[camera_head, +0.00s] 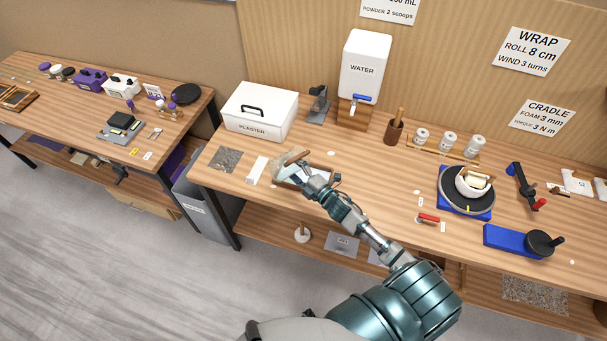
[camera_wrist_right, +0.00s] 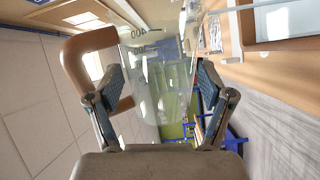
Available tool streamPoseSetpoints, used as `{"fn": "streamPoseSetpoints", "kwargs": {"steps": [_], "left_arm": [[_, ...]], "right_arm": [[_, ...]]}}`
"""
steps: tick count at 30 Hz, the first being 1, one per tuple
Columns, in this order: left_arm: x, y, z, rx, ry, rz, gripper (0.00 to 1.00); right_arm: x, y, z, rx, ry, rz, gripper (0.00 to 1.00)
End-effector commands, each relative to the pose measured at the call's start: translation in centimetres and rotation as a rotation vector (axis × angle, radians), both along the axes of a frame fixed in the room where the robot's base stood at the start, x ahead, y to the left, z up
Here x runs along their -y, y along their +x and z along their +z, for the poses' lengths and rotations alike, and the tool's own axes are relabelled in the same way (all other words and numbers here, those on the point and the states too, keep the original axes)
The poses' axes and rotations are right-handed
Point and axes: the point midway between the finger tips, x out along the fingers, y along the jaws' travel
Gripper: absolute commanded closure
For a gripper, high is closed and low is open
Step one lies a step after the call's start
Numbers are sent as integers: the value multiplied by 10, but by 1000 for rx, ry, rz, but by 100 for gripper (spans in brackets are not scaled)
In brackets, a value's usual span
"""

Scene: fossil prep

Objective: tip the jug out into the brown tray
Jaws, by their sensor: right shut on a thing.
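The jug (camera_wrist_right: 158,75) is clear, with graduation marks and a tan handle (camera_wrist_right: 82,65). My right gripper (camera_wrist_right: 165,110) is shut around its body. In the head view the jug (camera_head: 289,161) is held over the left part of the brown tray, strongly tilted, handle uppermost. The brown tray (camera_head: 322,167) lies on the bench under my right gripper (camera_head: 300,172), partly hidden by it. A tray corner with a pale inside shows at upper right in the wrist view (camera_wrist_right: 243,28). I cannot tell whether anything runs out of the jug. My left gripper is out of view.
A white block (camera_head: 256,170) and a grey mat (camera_head: 225,159) lie left of the tray. The plaster box (camera_head: 259,111) and water tank (camera_head: 364,70) stand behind. A blue-based turntable (camera_head: 466,205) with a white bowl is to the right. Bench between is mostly clear.

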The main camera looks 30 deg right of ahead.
Motion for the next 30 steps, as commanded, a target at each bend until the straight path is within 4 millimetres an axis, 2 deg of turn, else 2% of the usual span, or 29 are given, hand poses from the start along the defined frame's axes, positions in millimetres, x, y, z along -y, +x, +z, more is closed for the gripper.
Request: {"fn": "streamPoseSetpoints", "kwargs": {"steps": [11,21,30], "left_arm": [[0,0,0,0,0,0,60],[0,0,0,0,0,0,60],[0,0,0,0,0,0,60]], "right_arm": [[1,0,2,-3,20,0,82],[7,2,7,-28,145,0,82],[7,2,8,-29,151,0,82]]}}
